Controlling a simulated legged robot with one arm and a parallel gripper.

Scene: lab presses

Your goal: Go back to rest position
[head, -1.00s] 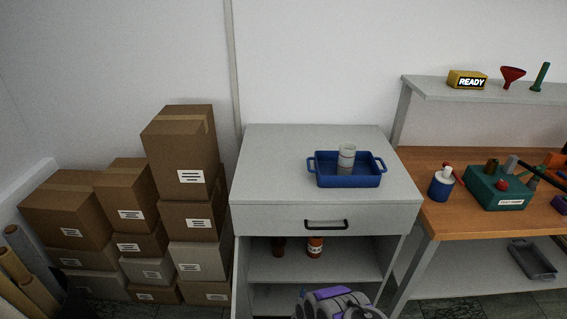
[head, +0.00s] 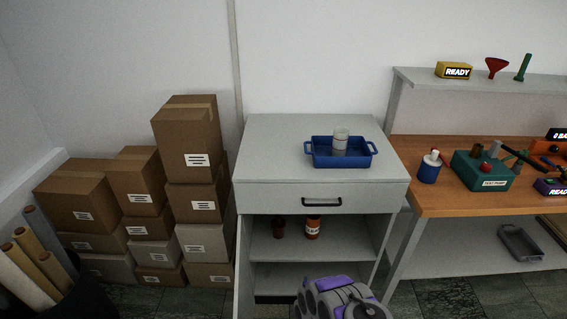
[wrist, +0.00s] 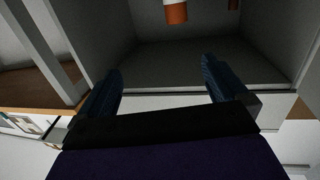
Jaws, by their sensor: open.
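My gripper (wrist: 160,85) shows in the wrist view with its two dark blue fingers spread wide apart and nothing between them. It faces the open shelf space of a grey cabinet. In the head view my folded arm shows at the bottom centre, in front of the grey cabinet (head: 305,195); the fingers cannot be made out there. An orange bottle with a white label (head: 312,228) stands on the cabinet's upper shelf, and its lower part shows at the top of the wrist view (wrist: 176,12).
A small dark red-brown container (head: 278,228) stands beside the bottle. A blue tray (head: 342,159) holding a pale jar (head: 340,138) sits on the cabinet top. Stacked boxes (head: 186,145) stand at left. A wooden workbench (head: 450,200) with several tools is at right.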

